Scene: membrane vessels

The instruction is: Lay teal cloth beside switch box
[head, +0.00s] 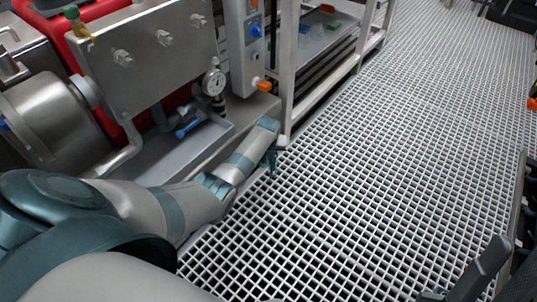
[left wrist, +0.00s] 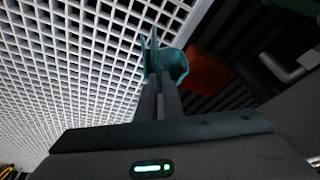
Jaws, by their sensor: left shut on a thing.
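The teal cloth (left wrist: 172,62) is pinched between the fingertips of my left gripper (left wrist: 160,95) in the left wrist view, bunched above the white grating. In the head view a small piece of the cloth (head: 271,160) hangs below the end of my left arm; the fingers are mostly hidden there. The switch box (head: 243,45) is a tall pale grey box with a blue knob and an orange part (head: 264,86) low on its side. My left gripper is in front of and below it. My right gripper is not recognisable in either view.
A steel vessel (head: 50,120) and steel panel with a pressure gauge (head: 214,82) stand at left, above a metal tray with a blue valve handle (head: 188,128). A shelf rack (head: 330,75) is right of the box. Open floor grating (head: 400,130) fills the right.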

